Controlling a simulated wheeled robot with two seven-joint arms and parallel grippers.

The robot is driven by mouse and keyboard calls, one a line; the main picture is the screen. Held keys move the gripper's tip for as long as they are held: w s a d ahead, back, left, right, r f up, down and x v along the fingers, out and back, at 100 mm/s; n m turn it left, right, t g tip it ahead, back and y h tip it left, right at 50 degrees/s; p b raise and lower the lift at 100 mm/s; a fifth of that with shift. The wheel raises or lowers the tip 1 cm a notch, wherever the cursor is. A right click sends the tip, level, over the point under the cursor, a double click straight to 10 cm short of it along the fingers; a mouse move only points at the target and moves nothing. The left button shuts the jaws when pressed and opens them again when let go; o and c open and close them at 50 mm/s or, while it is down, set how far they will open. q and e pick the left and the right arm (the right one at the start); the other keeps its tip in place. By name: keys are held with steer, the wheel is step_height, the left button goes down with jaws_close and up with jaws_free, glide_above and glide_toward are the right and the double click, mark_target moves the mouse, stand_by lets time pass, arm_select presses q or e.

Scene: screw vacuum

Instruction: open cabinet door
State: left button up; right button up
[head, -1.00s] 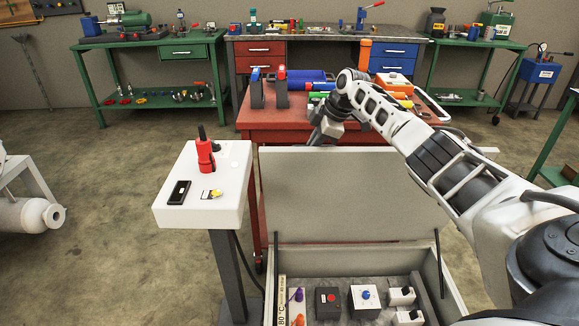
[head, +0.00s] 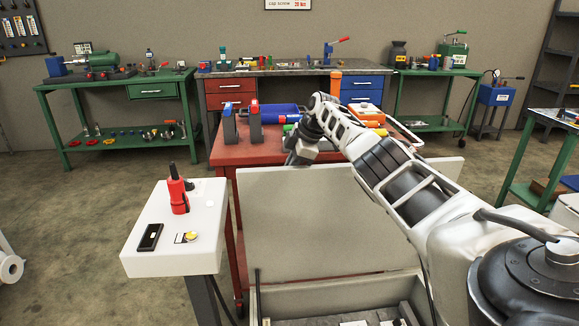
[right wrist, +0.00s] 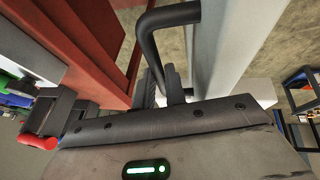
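The cabinet is a pale grey box (head: 330,298) low at the front of the head view. Its door (head: 325,225) stands raised, roughly upright, at the box's back edge. My right gripper (head: 298,160) is at the door's top left corner, over the red table's front edge. In the right wrist view the black bar handle (right wrist: 150,45) joins the white door (right wrist: 222,45). The fingers of my right gripper (right wrist: 163,88) are close together around the handle's bar, and their tips are partly hidden. My left gripper is in neither view.
A red table (head: 265,150) with tools stands right behind the door. A white stand (head: 165,262) with a red tool (head: 178,193) is just left of the cabinet. Green workbenches line the back wall. Open floor lies at the left.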

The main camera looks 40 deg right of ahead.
steer(key=o, duration=0.4)
steer(key=shift+s+d+f, duration=0.2)
steer(key=shift+s+f, duration=0.05)
steer(key=shift+f, duration=0.4)
steer(key=shift+r, duration=0.1)
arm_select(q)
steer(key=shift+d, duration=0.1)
arm_select(e)
steer(key=shift+r, duration=0.2)
arm_select(q)
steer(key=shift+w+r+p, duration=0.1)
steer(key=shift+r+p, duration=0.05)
steer(key=shift+p, duration=0.5)
arm_select(e)
steer(key=v, duration=1.5)
steer(key=shift+w+r, duration=0.1)
steer(key=shift+r, duration=0.4)
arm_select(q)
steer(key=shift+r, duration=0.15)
arm_select(e)
steer(key=shift+f, duration=0.1)
